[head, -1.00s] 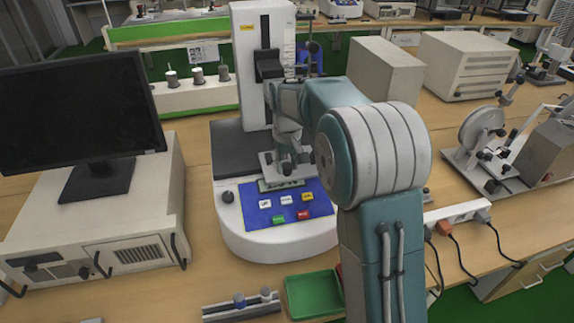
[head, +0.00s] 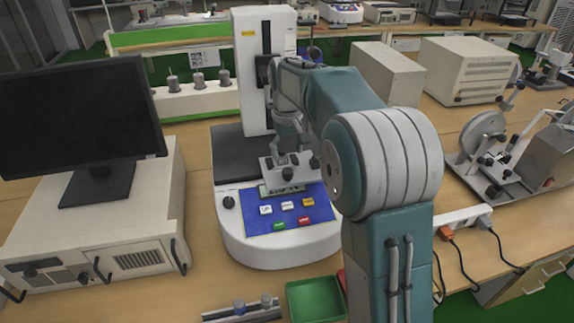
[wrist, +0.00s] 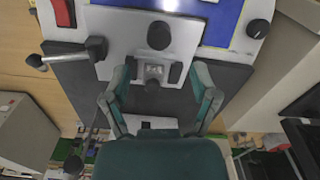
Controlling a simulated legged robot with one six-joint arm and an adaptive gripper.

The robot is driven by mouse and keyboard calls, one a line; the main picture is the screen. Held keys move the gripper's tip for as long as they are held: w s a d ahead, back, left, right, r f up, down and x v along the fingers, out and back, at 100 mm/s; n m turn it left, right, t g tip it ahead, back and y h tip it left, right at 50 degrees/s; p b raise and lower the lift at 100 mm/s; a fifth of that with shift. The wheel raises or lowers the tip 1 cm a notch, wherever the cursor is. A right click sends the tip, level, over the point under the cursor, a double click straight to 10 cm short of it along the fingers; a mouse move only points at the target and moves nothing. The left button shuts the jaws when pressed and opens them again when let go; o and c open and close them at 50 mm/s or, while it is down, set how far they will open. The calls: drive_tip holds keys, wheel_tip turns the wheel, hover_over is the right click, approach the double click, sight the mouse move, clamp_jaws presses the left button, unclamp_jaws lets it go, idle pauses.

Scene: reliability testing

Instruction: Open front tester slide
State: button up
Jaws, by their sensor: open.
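The white tester (head: 270,245) stands on the bench with a blue button panel on its front. Its front slide, a light grey plate with black knobs (head: 268,177), sits behind the panel at the foot of the column. The slide also shows at the top centre of the wrist view (wrist: 183,40). My gripper (head: 291,143) is above and behind the slide in the head view. In the wrist view my gripper (wrist: 161,100) has its two fingers spread, with a small metal block (wrist: 152,72) between and beyond them. I see no clear contact; my arm partly hides the slide's right side.
A monitor (head: 80,115) on a beige case stands left. A green tray (head: 315,300) and a grey rail with knobs (head: 242,310) lie in front. Beige boxes (head: 385,72) stand behind right, with a wheeled device (head: 482,132) at far right. Bench around the tester is partly clear.

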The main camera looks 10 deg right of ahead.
wheel_tip(320, 180, up, 5)
drive_tip(key=shift+r, duration=0.1)
idle(0.3)
drive_tip(key=s+r+m+t, duration=0.1)
drive_tip(key=s+r+t, duration=0.25)
drive_tip(key=s, duration=1.35)
drive_tip(key=s+f+t, duration=0.1)
drive_tip(key=s+f, duration=0.2)
drive_tip(key=s, duration=0.4)
drive_tip(key=s+f+m+t, duration=0.1)
drive_tip(key=s+f, duration=0.2)
drive_tip(key=s, duration=0.4)
idle(0.5)
